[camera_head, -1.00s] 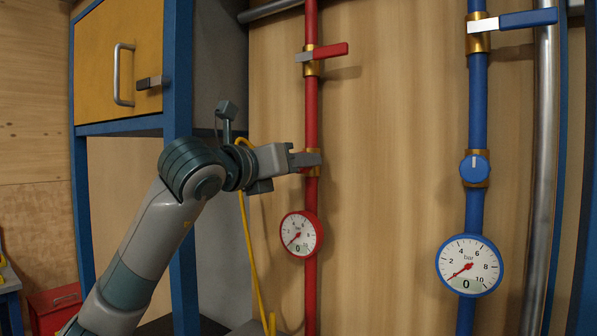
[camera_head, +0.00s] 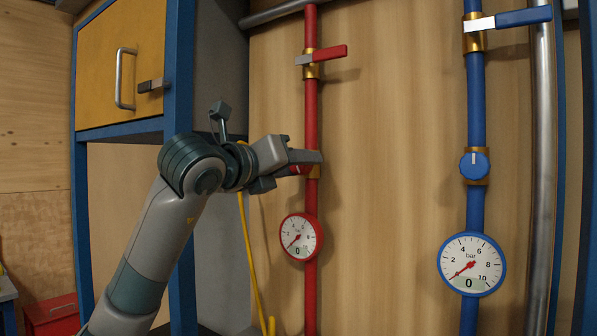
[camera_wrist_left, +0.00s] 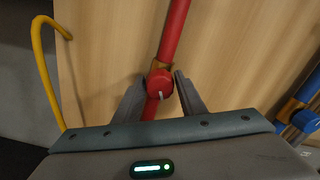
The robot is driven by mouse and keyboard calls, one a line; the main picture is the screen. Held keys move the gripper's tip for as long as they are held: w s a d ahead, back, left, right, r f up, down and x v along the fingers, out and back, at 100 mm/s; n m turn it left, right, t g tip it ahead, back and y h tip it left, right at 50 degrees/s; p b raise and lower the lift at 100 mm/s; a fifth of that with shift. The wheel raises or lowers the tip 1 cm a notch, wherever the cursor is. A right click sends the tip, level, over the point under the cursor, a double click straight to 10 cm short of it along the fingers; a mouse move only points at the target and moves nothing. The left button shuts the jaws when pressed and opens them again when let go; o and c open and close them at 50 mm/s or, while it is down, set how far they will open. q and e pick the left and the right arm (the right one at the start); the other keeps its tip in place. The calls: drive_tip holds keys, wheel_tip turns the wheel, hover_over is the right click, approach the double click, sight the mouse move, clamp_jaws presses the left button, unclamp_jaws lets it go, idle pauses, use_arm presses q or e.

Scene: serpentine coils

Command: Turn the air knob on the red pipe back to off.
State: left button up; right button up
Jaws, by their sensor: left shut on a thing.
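The red pipe (camera_head: 311,110) runs down the wooden wall, with a red gauge (camera_head: 301,237) reading 0 low on it. My left gripper (camera_head: 306,163) is at the brass fitting between the red lever and the gauge. In the left wrist view, the red knob (camera_wrist_left: 160,83) with a pale mark sits between the two fingers of my left gripper (camera_wrist_left: 160,92), which are shut on it. In the head view the gripper mostly hides this knob. My right gripper is not in view.
A red lever (camera_head: 328,52) sticks out to the right above my gripper. A blue pipe (camera_head: 475,100) with a blue knob (camera_head: 474,165) and gauge (camera_head: 471,264) stands at the right. A yellow cabinet (camera_head: 140,70) and a yellow hose (camera_head: 248,235) are at the left.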

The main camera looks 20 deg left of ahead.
use_arm(q)
drive_tip(key=shift+o, duration=0.6)
drive_tip(key=shift+f+n+b, duration=0.1)
drive_tip(key=shift+n+b, duration=0.5)
drive_tip(key=shift+n, duration=0.2)
drive_tip(key=shift+o, duration=0.9)
drive_tip(key=shift+d+f+n+b, duration=0.1)
drive_tip(key=shift+n+b, duration=0.9)
drive_tip(key=shift+b, duration=0.1)
drive_tip(key=shift+n+b, duration=0.35)
drive_tip(key=shift+n, duration=0.25)
drive_tip(key=shift+w, duration=0.1)
